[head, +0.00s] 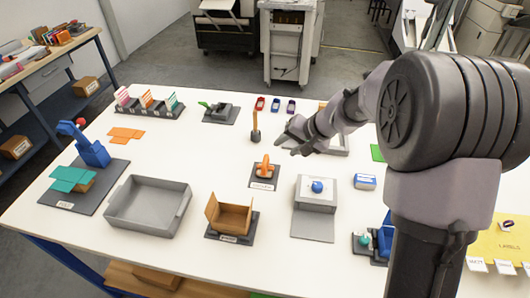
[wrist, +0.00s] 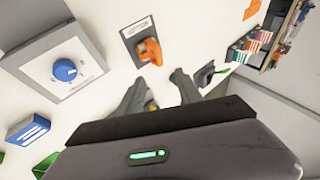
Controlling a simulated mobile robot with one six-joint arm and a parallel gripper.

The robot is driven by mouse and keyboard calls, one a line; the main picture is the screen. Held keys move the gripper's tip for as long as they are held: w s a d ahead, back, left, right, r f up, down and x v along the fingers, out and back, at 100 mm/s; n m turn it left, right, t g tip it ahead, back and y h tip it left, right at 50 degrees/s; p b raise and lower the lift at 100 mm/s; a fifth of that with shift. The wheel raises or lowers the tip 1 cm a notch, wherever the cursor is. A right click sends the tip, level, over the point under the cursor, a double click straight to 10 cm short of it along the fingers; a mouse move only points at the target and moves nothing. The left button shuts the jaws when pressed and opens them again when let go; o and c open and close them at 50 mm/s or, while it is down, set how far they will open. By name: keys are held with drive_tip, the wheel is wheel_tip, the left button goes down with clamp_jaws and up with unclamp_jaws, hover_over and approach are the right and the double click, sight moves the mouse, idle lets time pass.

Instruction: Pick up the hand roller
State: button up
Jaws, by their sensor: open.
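I cannot tell for certain which thing is the hand roller. An upright tool with a wooden-coloured shaft and darker lower end (head: 255,126) stands on the white table. My gripper (head: 288,146) is open above the table, just right of the upright tool in the head view. In the wrist view its fingers (wrist: 158,77) are spread, with a small orange-and-dark thing partly hidden between them. Nothing is visibly held.
A grey box with a blue knob (head: 317,186) stands right of the orange tool. Clear table lies left of the upright tool.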

sight(266, 160)
drive_tip(key=x, duration=0.4)
drive_tip(key=b+x, duration=0.1)
drive_tip(key=x, duration=0.4)
drive_tip(key=b+x, duration=0.1)
drive_tip(key=x, duration=0.4)
drive_tip(key=shift+s+f, duration=0.1)
drive_tip(key=shift+s, duration=0.2)
drive_tip(key=shift+s, duration=0.1)
drive_tip(key=shift+c, duration=0.4)
clamp_jaws()
